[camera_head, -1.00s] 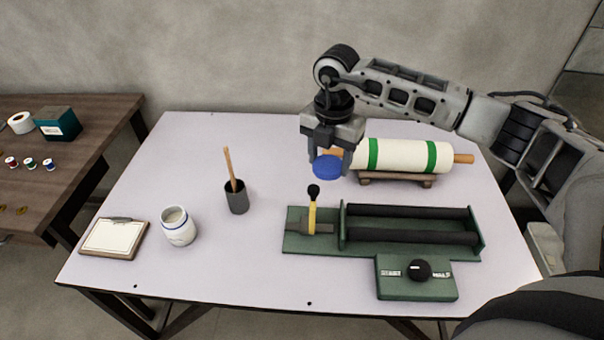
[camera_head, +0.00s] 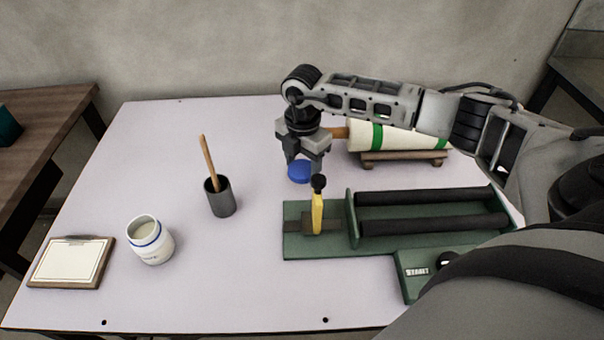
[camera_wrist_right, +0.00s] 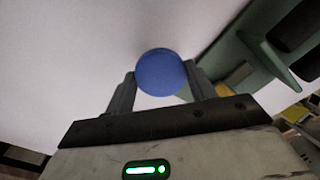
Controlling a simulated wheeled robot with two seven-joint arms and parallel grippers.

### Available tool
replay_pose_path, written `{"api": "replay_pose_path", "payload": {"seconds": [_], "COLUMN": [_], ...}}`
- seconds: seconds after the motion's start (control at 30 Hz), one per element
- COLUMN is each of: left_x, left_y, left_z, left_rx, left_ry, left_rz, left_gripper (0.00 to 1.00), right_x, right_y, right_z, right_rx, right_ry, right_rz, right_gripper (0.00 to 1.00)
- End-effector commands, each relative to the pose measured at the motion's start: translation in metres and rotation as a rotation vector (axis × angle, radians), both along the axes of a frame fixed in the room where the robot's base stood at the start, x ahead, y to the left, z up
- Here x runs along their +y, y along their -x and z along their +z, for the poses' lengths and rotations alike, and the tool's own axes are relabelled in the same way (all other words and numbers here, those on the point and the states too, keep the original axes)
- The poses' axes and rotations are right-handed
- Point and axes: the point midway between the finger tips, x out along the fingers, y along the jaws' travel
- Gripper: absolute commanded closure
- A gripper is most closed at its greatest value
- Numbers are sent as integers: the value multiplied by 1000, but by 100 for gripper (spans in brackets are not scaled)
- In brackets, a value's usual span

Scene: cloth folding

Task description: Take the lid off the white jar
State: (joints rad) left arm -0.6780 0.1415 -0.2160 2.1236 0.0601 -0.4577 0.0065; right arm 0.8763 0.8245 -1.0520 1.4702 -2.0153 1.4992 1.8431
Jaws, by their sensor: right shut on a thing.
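The white jar (camera_head: 150,241) with a blue band stands upright at the front left of the table, its top uncovered. The round blue lid (camera_head: 299,172) is held in my right gripper (camera_head: 303,166), well to the right of the jar and behind the green machine. In the right wrist view the lid (camera_wrist_right: 161,72) sits between the two fingertips of the right gripper (camera_wrist_right: 160,82). I cannot tell whether the lid touches the table. My left gripper is not in view.
A dark cup (camera_head: 220,198) with a wooden stick stands between jar and gripper. A clipboard (camera_head: 70,262) lies left of the jar. The green roller machine (camera_head: 300,245) with a yellow handle is in front of the gripper. A white roll (camera_head: 364,135) rests on a wooden stand (camera_head: 405,159) behind.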

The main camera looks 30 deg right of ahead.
Motion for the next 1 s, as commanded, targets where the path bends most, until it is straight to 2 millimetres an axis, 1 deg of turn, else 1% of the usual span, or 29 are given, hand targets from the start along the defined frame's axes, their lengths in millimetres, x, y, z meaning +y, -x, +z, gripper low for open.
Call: {"api": "replay_pose_path", "payload": {"seconds": [0.13, 0.3, 0.67, 0.7, 0.77, 0.8, 1.0], "left_x": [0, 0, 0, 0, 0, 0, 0], "left_y": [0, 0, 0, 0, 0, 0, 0], "left_z": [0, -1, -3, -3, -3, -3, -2], "left_rx": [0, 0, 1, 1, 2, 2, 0], "left_ry": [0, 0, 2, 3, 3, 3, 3], "left_rz": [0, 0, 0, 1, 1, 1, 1], "left_gripper": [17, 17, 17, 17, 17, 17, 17], "right_x": [0, 0, 0, 0, 0, 0, 0], "right_y": [1, 1, 0, 0, 0, 0, 0], "right_z": [-14, -37, -42, -43, -42, -42, -42], "right_rx": [4, 3, 1, 0, 0, 0, 0], "right_ry": [0, 1, 0, 0, 0, 0, 0], "right_rz": [-1, 0, 1, 1, 1, 1, 1], "right_gripper": [72, 72, 72, 42, 26, 23, 23]}}
